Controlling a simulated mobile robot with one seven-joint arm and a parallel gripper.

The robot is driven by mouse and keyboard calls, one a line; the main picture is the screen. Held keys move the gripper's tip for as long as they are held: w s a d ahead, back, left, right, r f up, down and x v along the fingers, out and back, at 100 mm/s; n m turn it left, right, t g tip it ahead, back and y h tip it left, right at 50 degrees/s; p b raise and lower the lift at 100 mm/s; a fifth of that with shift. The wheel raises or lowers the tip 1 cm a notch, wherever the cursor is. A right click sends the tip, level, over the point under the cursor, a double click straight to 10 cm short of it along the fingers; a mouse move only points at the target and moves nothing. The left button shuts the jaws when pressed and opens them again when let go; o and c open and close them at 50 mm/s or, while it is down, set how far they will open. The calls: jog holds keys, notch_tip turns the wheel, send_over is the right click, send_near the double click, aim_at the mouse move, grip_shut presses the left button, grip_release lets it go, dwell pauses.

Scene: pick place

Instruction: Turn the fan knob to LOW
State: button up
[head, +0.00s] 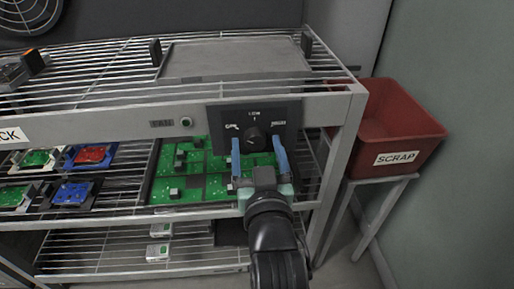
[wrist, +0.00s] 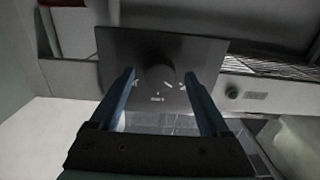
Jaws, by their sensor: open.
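The fan knob (head: 254,138) is a round black knob on a dark panel (head: 289,112) at the front edge of the rack's upper shelf. Small white labels sit to the left, above and to the right of it; they are too small to read surely. Its pointer's direction is not clear. My gripper (head: 257,144) is open in front of the panel, one blue finger on each side of the knob. In the wrist view the knob (wrist: 157,66) lies between and just beyond the fingertips (wrist: 159,75). I cannot tell whether they touch it.
A wire rack (head: 100,108) holds a grey tray (head: 235,58) on top and green circuit boards (head: 190,190) below. A small round button (head: 186,122) is left of the panel. A red SCRAP bin (head: 425,130) stands on a stand to the right.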

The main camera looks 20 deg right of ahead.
grip_shut()
dwell(0.4)
jog(key=shift+m+p, duration=0.3)
jog(key=shift+p, duration=0.05)
jog(key=shift+r+m+p, duration=0.15)
jog(key=shift+m+p, duration=0.75)
jog(key=shift+p, duration=0.1)
jog(key=m+p, duration=0.3)
jog(key=shift+m, duration=0.3)
jog(key=m+p, duration=0.4)
jog(key=shift+m+p, duration=0.75)
jog(key=shift+m, duration=0.15)
jog(key=shift+f, duration=0.2)
